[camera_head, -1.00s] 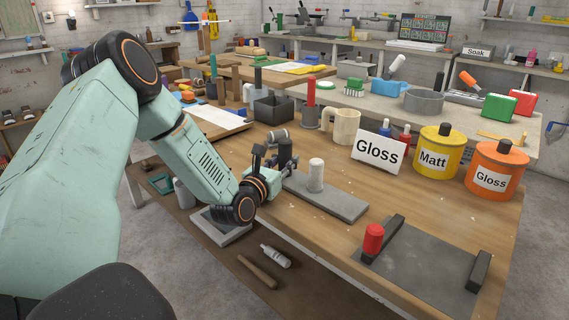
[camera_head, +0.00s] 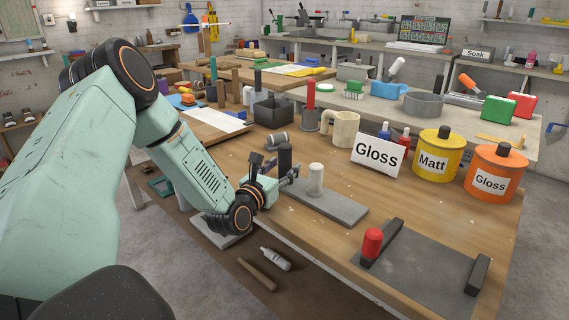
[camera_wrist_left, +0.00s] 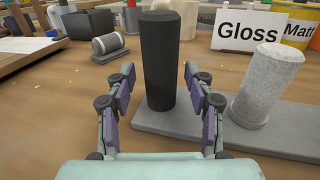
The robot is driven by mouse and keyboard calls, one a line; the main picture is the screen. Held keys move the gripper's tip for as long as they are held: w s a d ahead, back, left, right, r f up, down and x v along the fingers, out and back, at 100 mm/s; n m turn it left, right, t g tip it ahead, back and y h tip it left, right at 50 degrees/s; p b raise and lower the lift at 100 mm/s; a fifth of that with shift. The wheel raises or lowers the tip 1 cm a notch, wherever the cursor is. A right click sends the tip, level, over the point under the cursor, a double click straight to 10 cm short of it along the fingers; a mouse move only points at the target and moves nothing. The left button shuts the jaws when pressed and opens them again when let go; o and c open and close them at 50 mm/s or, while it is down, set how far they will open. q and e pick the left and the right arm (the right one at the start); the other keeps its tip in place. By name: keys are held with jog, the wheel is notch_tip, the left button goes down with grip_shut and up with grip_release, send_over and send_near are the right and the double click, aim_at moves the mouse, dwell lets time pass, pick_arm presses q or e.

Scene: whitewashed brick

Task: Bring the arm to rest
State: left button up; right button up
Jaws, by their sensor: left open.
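My left gripper (camera_head: 289,178) is low over the wooden workbench (camera_head: 330,235), at the left end of a grey slab. In the left wrist view its two fingers (camera_wrist_left: 159,88) are open and apart. A black cylinder (camera_wrist_left: 172,60) stands upright on the slab (camera_wrist_left: 190,125), just beyond the gap between the fingers, with clear space on both sides. It also shows in the head view (camera_head: 285,157). Nothing is held. My right gripper is not in view.
A whitish cylinder (camera_head: 316,180) stands on the slab to the right. A dark roller (camera_head: 277,140) lies behind. A Gloss sign (camera_head: 377,155), yellow Matt tin (camera_head: 433,155) and orange Gloss tin (camera_head: 495,175) stand farther right. A red peg (camera_head: 372,243) stands on a dark board.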

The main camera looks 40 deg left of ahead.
pick_arm(q)
jog(key=s, duration=0.1)
jog(key=s+p, duration=0.1)
jog(key=s, duration=0.3)
jog(key=shift+s+d+r+p, duration=0.2)
jog(key=shift+d+r+p, duration=0.1)
jog(key=shift+r+p, duration=0.05)
jog(key=shift+s+d, duration=0.2)
jog(key=shift+s, duration=0.4)
jog(key=shift+f, duration=0.1)
